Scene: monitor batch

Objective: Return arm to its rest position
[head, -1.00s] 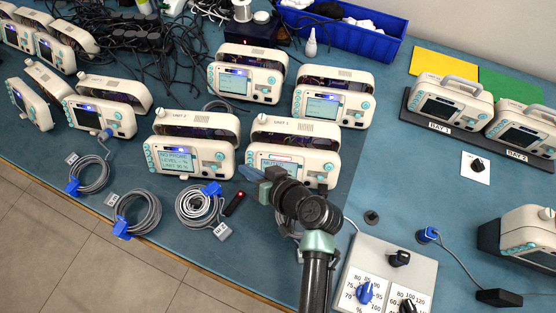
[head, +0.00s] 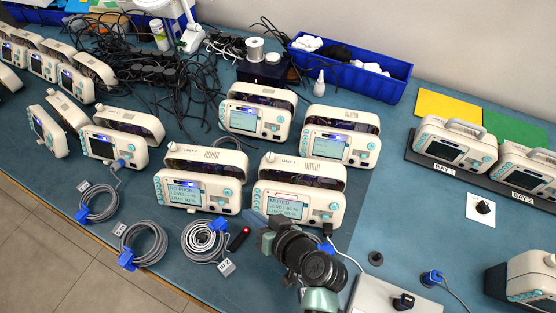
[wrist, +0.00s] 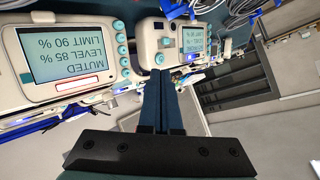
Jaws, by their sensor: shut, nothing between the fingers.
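My gripper (head: 257,220) is in the lower middle of the head view, in front of the UNIT 1 monitor (head: 335,190). Its fingers are closed together and empty, as the wrist view also shows (wrist: 164,95). The gripper overlaps the monitor's lower edge in the head view; I cannot tell if they touch. The UNIT 1 screen (wrist: 72,55) reads MUTED, LEVEL 85 %, LIMIT 90 %, upside down in the wrist view. My arm runs down out of the bottom of the head view.
The UNIT 2 monitor (head: 218,170) stands to the left, with more monitors behind. Coiled cables (head: 205,240) and a small black device with a red light (head: 239,238) lie in front. A control box (head: 385,295) is right of my arm. A blue bin (head: 350,75) stands at the back.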

